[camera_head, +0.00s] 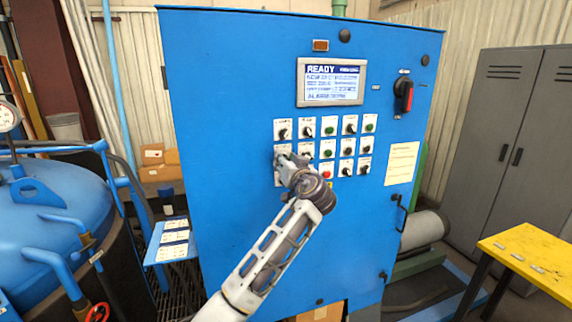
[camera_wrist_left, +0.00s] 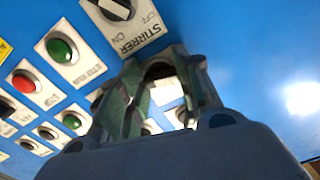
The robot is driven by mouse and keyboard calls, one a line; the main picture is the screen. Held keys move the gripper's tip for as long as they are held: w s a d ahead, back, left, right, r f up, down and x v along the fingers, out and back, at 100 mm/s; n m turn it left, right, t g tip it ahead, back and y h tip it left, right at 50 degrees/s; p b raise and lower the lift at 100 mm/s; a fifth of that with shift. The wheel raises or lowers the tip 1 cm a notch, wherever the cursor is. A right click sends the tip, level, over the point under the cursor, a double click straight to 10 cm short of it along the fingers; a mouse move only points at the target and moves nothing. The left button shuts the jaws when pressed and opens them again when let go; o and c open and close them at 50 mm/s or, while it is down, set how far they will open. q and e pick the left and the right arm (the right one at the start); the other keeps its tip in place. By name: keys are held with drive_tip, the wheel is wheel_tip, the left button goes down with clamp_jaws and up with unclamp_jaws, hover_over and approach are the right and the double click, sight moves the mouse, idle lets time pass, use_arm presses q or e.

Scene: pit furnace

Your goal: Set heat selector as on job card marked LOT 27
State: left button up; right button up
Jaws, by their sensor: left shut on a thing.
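My left gripper (camera_head: 283,158) is at the left column of switches on the blue control panel, in the second row. In the left wrist view its fingers (camera_wrist_left: 165,88) are shut around a selector knob on a white plate. The fingers hide most of that knob, and I cannot read its label or pointer. A black knob (camera_wrist_left: 117,6) marked STIRRER, with ON and OFF, is beside the fingers. I cannot tell which switch is the heat selector. Several white job cards (camera_head: 173,236) lie on a small blue shelf left of the panel; their text is too small to read.
A lit screen (camera_head: 330,82) reads READY. A red-and-black main switch (camera_head: 404,95) is at the panel's upper right. Green buttons and a red button (camera_wrist_left: 24,82) are near the gripper. A blue furnace vessel (camera_head: 50,215) stands left, a yellow table (camera_head: 530,253) right.

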use_arm(q)
drive_tip(key=shift+m+p, duration=2.05)
drive_tip(key=shift+m, duration=6.95)
drive_tip(key=o, duration=1)
drive_tip(key=shift+r, duration=0.1)
drive_tip(key=shift+s, duration=0.1)
drive_tip(key=v, duration=1.1)
drive_tip(key=shift+s+d, duration=0.2)
drive_tip(key=shift+s, duration=0.15)
